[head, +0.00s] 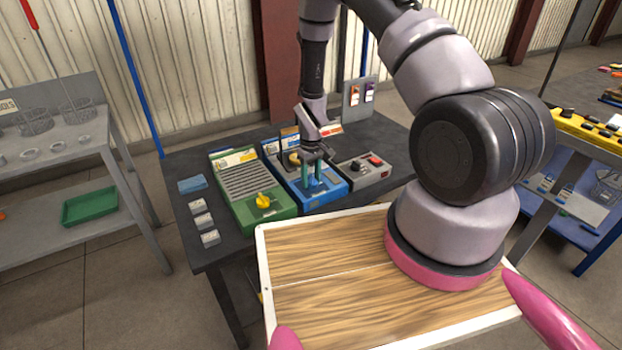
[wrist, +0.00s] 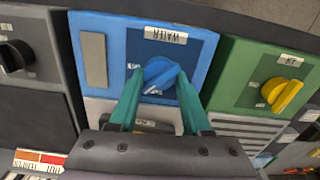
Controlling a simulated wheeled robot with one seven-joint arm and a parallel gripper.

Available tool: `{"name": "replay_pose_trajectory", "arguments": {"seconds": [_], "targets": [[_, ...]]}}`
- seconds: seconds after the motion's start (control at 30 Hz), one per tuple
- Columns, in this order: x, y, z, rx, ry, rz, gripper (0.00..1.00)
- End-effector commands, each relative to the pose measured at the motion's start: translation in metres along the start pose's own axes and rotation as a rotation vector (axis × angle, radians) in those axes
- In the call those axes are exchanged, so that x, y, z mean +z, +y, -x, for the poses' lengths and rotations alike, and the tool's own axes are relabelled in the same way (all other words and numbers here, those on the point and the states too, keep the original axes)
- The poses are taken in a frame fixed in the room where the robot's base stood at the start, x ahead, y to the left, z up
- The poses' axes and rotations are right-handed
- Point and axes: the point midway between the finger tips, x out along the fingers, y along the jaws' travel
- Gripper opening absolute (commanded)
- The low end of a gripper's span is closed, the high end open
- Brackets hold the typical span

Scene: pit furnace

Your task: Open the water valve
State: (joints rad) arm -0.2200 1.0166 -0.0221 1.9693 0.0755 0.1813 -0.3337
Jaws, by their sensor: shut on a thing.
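The water valve unit is a blue box (head: 324,194) on the dark table, between a green box and a grey box. In the wrist view its blue panel (wrist: 199,50) carries a label reading WATER and a blue knob (wrist: 161,74). My gripper (wrist: 160,88) has its teal fingers on either side of the blue knob, shut on it. In the head view my gripper (head: 313,176) reaches down over the front of the blue box, and the knob is hidden there by the fingers. The knob's exact setting is partly covered.
A green box (head: 237,174) with a yellow knob (head: 263,201) stands close on the left. A grey box (head: 363,172) with red and black controls stands close on the right. Small labelled blocks (head: 204,221) lie at the table's left. A wooden tray top (head: 325,245) is in front.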

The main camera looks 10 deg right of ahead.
Motion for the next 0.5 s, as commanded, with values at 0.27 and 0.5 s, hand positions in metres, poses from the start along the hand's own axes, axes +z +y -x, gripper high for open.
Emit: {"name": "replay_pose_trajectory", "arguments": {"seconds": [0.27, 0.5], "targets": [[-0.0003, 0.0006, 0.0004, 0.000, 0.001, -0.260, 0.00], [0.0000, 0.0019, 0.0004, 0.001, 0.001, -0.486, 0.00]]}}
